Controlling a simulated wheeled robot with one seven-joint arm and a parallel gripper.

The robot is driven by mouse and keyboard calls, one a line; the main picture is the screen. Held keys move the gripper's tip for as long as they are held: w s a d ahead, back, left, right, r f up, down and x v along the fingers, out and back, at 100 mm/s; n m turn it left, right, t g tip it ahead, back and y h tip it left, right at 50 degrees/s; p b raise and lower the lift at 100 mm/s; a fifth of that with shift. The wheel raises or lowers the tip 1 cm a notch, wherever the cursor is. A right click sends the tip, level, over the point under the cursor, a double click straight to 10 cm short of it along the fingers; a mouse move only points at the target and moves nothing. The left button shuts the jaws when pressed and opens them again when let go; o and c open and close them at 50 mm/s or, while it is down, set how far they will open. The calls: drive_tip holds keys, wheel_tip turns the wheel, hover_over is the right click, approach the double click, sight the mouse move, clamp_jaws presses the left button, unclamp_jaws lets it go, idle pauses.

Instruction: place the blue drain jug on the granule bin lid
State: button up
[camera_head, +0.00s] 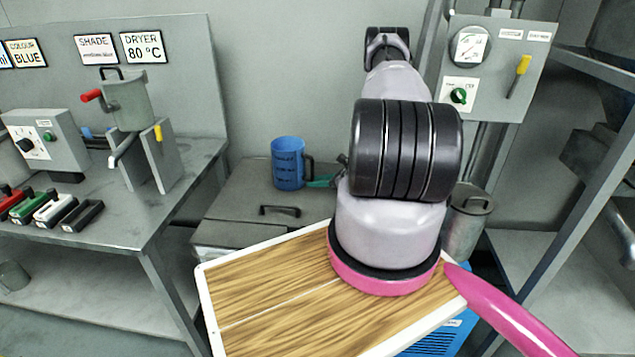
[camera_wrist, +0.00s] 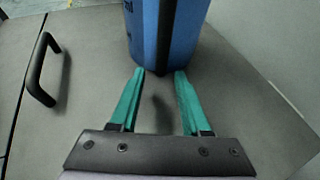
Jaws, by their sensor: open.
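The blue drain jug (camera_head: 287,164) stands upright on the grey granule bin lid (camera_head: 240,205), towards its back, with its dark handle facing right in the head view. In the wrist view the jug (camera_wrist: 190,35) is at the top, with the dark handle running down its near side. My gripper (camera_wrist: 160,75) is open, its two teal fingers pointing at the jug with the handle's lower end just beyond the tips. I cannot tell whether the fingertips touch the jug. In the head view my gripper (camera_head: 322,181) is partly hidden behind my arm.
A black lid handle (camera_head: 280,210) stands up in front of the jug, and it also shows in the wrist view (camera_wrist: 42,70). A metal bench (camera_head: 150,200) with a hopper (camera_head: 128,103) is on the left.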

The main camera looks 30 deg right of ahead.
drive_tip(key=shift+r, duration=0.1)
drive_tip(key=v, duration=1.2)
drive_tip(key=w+a+r+n+g+y, duration=0.15)
drive_tip(key=a+r+n, duration=0.3)
drive_tip(key=r, duration=0.55)
drive_tip(key=a+r+n+g, duration=0.35)
drive_tip(key=a+r, duration=0.25)
drive_tip(key=r, duration=0.4)
drive_tip(key=a+r+n+g+y, duration=0.1)
drive_tip(key=a+r+n+g, duration=0.1)
drive_tip(key=a+r+n, duration=0.5)
drive_tip(key=s+a+r+n+t+h, duration=0.1)
drive_tip(key=s+a+r+n+h, duration=0.3)
drive_tip(key=s+r, duration=0.6)
drive_tip(key=s+a+r+n+t+h, duration=0.2)
drive_tip(key=s+a+r+n+h, duration=0.2)
drive_tip(key=s+r, duration=0.6)
wheel_tip(320, 180, up, 5)
drive_tip(key=shift+s+f+n, duration=0.25)
drive_tip(key=shift+n, duration=0.95)
